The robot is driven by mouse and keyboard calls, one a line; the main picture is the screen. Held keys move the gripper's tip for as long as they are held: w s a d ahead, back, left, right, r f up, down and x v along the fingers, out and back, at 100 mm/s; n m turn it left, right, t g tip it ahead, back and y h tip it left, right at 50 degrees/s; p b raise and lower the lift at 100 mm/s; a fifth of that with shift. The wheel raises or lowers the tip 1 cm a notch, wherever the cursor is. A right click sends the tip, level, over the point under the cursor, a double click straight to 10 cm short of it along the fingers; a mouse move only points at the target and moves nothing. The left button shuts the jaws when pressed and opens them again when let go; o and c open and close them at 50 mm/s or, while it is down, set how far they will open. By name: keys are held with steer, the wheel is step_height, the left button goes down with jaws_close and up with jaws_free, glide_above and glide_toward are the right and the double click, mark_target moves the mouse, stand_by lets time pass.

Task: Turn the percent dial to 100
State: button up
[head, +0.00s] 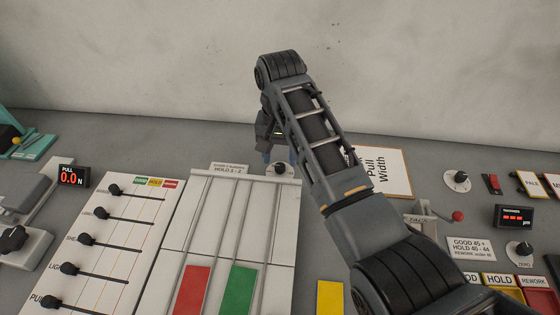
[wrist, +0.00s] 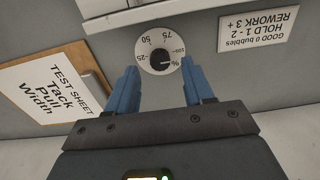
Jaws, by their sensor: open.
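The percent dial (wrist: 159,50) is a round white plate marked 25, 50, 75, 100 and %, with a black knob (wrist: 158,58) at its centre. A small pale mark on the knob seems to face the % sign, just below the 100. My gripper (wrist: 160,66) is open, its two blue fingers on either side of the dial in the wrist view. I cannot tell whether they touch the knob. In the head view the dial (head: 283,169) shows small behind the board, close to my gripper (head: 279,156).
A Pull Width test sheet (head: 385,172) lies right of my arm in the head view. A sloped white board (head: 225,215) with red and green pads is in front of the dial. A hold and rework label (wrist: 258,29) is beside the dial. A slider panel (head: 120,235) stands left.

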mark_target(280, 166)
steer(key=shift+r, duration=2.3)
